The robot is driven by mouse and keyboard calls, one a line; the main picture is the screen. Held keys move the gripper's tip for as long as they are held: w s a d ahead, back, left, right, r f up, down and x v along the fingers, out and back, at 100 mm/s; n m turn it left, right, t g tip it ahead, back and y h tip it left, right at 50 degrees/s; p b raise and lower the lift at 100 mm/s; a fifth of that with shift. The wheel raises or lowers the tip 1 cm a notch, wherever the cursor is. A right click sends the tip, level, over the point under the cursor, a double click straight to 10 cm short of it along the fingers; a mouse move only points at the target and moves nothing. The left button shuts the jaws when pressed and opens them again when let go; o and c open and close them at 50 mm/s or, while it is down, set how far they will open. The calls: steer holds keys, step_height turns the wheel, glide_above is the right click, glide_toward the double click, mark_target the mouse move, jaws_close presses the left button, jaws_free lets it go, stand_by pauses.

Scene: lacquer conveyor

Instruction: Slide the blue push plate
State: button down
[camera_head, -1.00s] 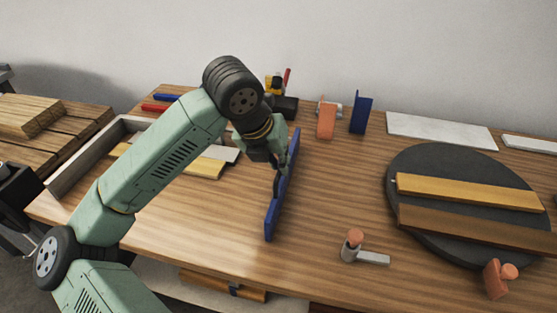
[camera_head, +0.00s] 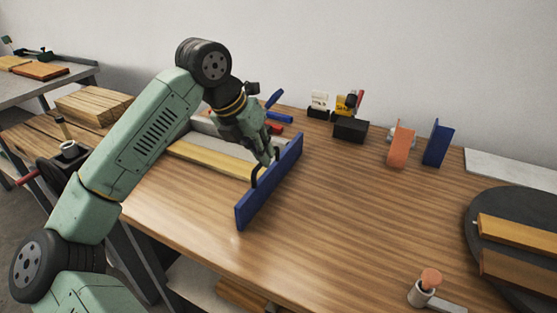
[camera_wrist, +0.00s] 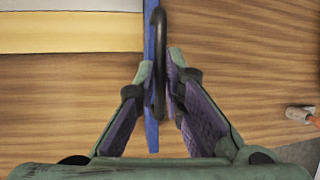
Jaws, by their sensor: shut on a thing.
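The blue push plate (camera_head: 272,187) stands upright on its long edge on the wooden table, close to the right end of a yellow board (camera_head: 212,160). A black loop handle (camera_wrist: 159,62) shows beside the plate, which is seen edge-on in the wrist view (camera_wrist: 151,135). My gripper (camera_head: 267,156) is shut on the plate at its handle. In the wrist view its fingers (camera_wrist: 161,72) lie on either side of the handle and the plate's edge. The exact finger contact is partly hidden.
A grey tray wall (camera_head: 202,127) lies behind the boards on the left. A black box (camera_head: 351,130), an orange bracket (camera_head: 401,146) and a blue bracket (camera_head: 438,142) stand at the back. A dark round disc (camera_head: 480,210) carries boards at the right. The middle table is clear.

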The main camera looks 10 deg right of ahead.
steer(key=shift+w+a, duration=0.2)
steer(key=c, duration=1.7)
jaws_free()
steer(key=v, duration=1.2)
